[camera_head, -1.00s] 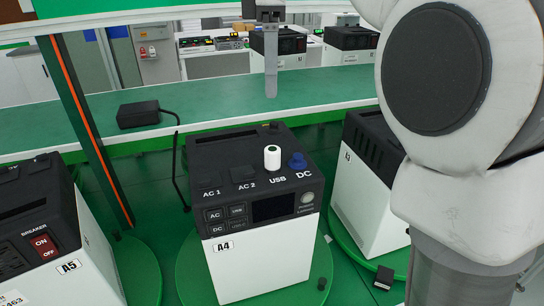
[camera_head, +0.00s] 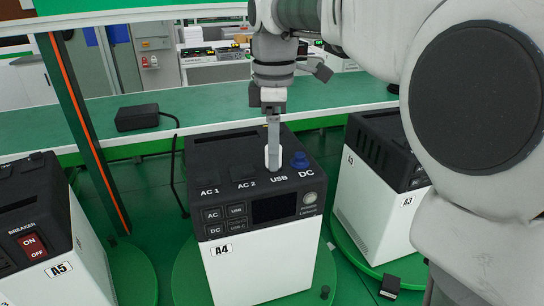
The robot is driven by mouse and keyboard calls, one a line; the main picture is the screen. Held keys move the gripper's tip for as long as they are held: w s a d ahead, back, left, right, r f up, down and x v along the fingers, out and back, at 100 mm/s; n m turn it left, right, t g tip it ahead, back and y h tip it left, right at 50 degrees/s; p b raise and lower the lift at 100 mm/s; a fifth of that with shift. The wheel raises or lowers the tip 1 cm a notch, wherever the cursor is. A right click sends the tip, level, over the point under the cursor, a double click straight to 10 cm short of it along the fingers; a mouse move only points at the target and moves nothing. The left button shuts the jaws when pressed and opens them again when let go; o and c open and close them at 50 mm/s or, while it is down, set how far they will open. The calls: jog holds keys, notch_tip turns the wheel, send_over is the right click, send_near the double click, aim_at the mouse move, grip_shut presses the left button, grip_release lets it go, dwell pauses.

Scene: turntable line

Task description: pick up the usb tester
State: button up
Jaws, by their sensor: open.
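The white usb tester (camera_head: 267,157) stands upright on the top of the box marked A4 (camera_head: 262,270), by the USB label. My gripper (camera_head: 273,160) points straight down at it, with a grey finger in front of the tester. The finger hides most of the tester, and only its white edges show. My gripper is open. I cannot tell whether the fingers touch the tester.
A blue knob (camera_head: 299,160) stands close to the right of the tester, by the DC label. Box A5 (camera_head: 85,250) is at the left and box A3 (camera_head: 370,205) at the right. A black adapter (camera_head: 137,117) lies on the green bench (camera_head: 215,105) behind.

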jog(key=shift+f, duration=0.4)
grip_shut()
